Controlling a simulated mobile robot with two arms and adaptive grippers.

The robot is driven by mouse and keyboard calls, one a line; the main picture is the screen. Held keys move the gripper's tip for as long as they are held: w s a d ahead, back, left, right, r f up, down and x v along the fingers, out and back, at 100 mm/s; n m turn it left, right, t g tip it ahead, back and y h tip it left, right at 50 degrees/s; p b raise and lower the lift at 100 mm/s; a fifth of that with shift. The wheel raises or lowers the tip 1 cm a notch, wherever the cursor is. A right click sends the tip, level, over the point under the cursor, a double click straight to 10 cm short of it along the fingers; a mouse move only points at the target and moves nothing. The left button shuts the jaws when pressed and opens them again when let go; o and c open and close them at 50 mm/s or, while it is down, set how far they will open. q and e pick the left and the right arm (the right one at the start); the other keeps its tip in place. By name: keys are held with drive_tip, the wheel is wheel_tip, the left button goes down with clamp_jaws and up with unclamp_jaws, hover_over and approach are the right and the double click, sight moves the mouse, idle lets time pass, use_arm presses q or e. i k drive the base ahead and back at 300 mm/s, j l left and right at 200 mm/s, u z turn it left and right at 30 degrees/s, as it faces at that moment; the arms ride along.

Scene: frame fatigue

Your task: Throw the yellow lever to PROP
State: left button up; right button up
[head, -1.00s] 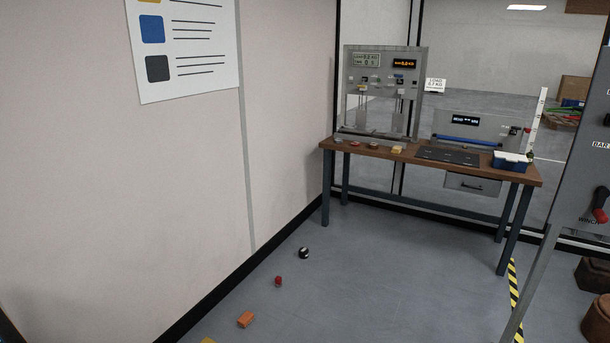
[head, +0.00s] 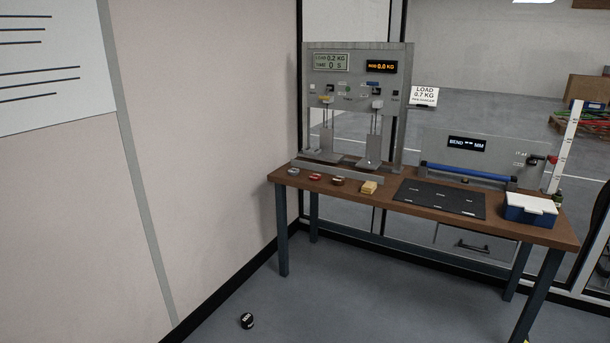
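No lever marked PROP can be made out in the head view. A grey test rig (head: 351,112) with two displays stands on the back left of the wooden workbench (head: 400,210). A small yellow part (head: 326,99) shows on the left side of its front panel; whether it is a lever cannot be told, and the small labels are too small to read. Neither of my grippers is in view.
The bench also bears small coloured blocks, a yellow block (head: 369,187), a black mat (head: 441,197), a bend gauge unit (head: 474,156) and a blue box (head: 530,208). A black ball (head: 247,321) lies on the floor. A wall closes the left; floor before the bench is mostly clear.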

sight(325, 97)
drive_tip(key=i+l, duration=0.2)
drive_tip(key=i, duration=0.25)
drive_tip(key=i+l, duration=0.2)
drive_tip(key=i, duration=0.2)
drive_tip(key=i+l, duration=0.2)
drive_tip(key=i, duration=0.25)
drive_tip(key=i+l, duration=0.2)
drive_tip(key=i, duration=0.2)
drive_tip(key=i+l, duration=0.2)
drive_tip(key=i, duration=0.25)
drive_tip(key=i+j, duration=0.2)
drive_tip(key=i, duration=0.35)
drive_tip(key=i+j, duration=0.25)
drive_tip(key=i, duration=0.25)
drive_tip(key=i+j+u, duration=0.1)
drive_tip(key=i, duration=0.45)
drive_tip(key=j, duration=0.1)
